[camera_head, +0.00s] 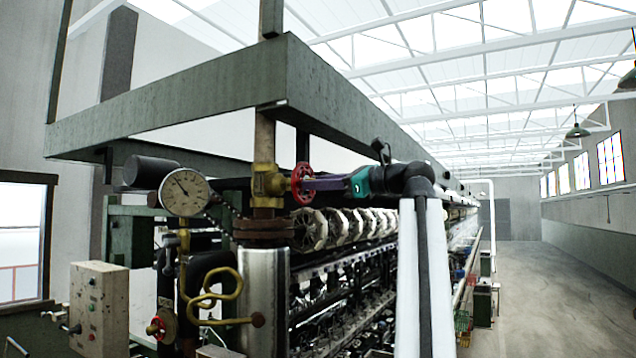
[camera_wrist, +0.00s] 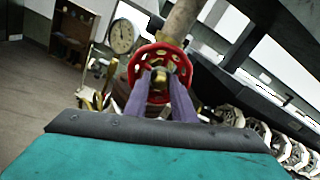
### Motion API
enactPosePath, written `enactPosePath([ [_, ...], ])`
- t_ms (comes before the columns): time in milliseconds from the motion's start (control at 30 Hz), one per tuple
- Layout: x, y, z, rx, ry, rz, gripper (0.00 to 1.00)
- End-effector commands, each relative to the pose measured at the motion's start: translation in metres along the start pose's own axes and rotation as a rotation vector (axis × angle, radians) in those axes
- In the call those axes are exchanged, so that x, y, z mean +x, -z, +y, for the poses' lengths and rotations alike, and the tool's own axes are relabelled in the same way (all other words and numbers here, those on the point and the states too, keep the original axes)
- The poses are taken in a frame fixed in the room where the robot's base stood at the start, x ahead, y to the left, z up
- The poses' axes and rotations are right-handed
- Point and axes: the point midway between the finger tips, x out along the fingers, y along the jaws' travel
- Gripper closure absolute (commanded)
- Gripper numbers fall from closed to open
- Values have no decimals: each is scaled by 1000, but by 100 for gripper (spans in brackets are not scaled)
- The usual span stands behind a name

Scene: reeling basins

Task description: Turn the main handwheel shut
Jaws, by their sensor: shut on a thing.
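The main handwheel is a red spoked wheel (camera_head: 302,184) on a brass valve body (camera_head: 267,186), set in a vertical pipe. In the wrist view the red handwheel (camera_wrist: 134,70) faces me, upright, with a brass hub at its middle. My gripper (camera_head: 312,185) reaches in from the right, level with the wheel. Its purple fingers (camera_wrist: 160,80) are shut on the handwheel near the hub. The fingertips hide part of the hub and the lower spokes.
A round pressure gauge (camera_head: 186,192) stands left of the valve. A grey overhead beam (camera_head: 340,100) runs above my arm. White reels (camera_head: 345,228) line the machine behind the wheel. A control box (camera_head: 99,308) is at lower left. The floor at right is open.

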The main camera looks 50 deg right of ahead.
Motion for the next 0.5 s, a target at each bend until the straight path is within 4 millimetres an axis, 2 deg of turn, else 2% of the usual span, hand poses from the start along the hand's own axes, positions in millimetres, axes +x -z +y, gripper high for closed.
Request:
enactPosePath([
  [500,0,0,0,346,-1,-1,99],
])
